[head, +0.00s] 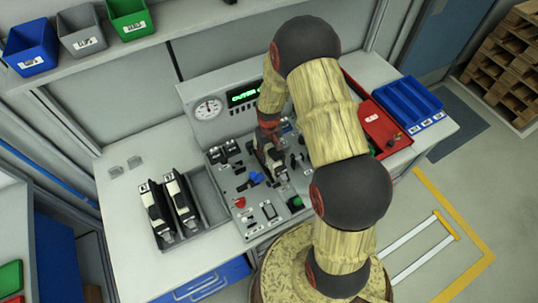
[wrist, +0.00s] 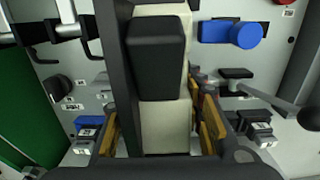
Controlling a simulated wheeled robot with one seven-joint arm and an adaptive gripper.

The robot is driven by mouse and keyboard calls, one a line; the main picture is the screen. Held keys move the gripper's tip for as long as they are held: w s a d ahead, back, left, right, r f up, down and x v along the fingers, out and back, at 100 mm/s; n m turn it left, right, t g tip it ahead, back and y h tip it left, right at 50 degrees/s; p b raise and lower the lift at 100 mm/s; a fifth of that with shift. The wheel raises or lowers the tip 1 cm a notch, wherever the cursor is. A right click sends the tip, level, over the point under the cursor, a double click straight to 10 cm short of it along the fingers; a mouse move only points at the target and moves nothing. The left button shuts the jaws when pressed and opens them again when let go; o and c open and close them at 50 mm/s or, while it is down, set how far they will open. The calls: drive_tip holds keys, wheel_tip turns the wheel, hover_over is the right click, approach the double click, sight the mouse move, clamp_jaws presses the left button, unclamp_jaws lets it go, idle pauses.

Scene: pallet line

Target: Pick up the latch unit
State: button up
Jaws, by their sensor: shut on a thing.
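A latch unit with a black body and cream parts fills the middle of the wrist view (wrist: 160,60). My gripper (wrist: 160,125) is shut on it, with its yellow-padded fingers on both sides. In the head view the held unit (head: 274,163) is over the control panel, partly hidden by my arm. The wrist view looks along the unit, so whether it touches the panel cannot be told. Two similar black and cream latch units, one on the left (head: 157,212) and one on the right (head: 182,203), lie in a grey tray (head: 211,204) left of the panel.
The control panel (head: 240,178) carries switches, levers, a blue knob (wrist: 246,34) and a gauge (head: 208,109). A red tray (head: 372,118) and blue bins (head: 409,101) stand at right. Small bins (head: 84,38) sit on the shelf. The bench's left side has free room.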

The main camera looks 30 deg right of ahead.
sight(270, 155)
drive_tip(key=c, duration=0.3)
drive_tip(key=shift+w+r, duration=0.1)
drive_tip(key=shift+r, duration=0.05)
drive_tip(key=shift+r, duration=0.6)
drive_tip(key=s+r, duration=0.1)
drive_tip(key=r, duration=0.1)
drive_tip(key=s+a+r, duration=0.1)
drive_tip(key=r, duration=0.1)
drive_tip(key=s+r, duration=0.2)
drive_tip(key=r, duration=0.1)
drive_tip(key=shift+s+a, duration=0.1)
drive_tip(key=shift+a, duration=0.2)
drive_tip(key=s+a+r+p, duration=0.3)
drive_tip(key=s+r, duration=0.6)
drive_tip(key=shift+a, duration=0.3)
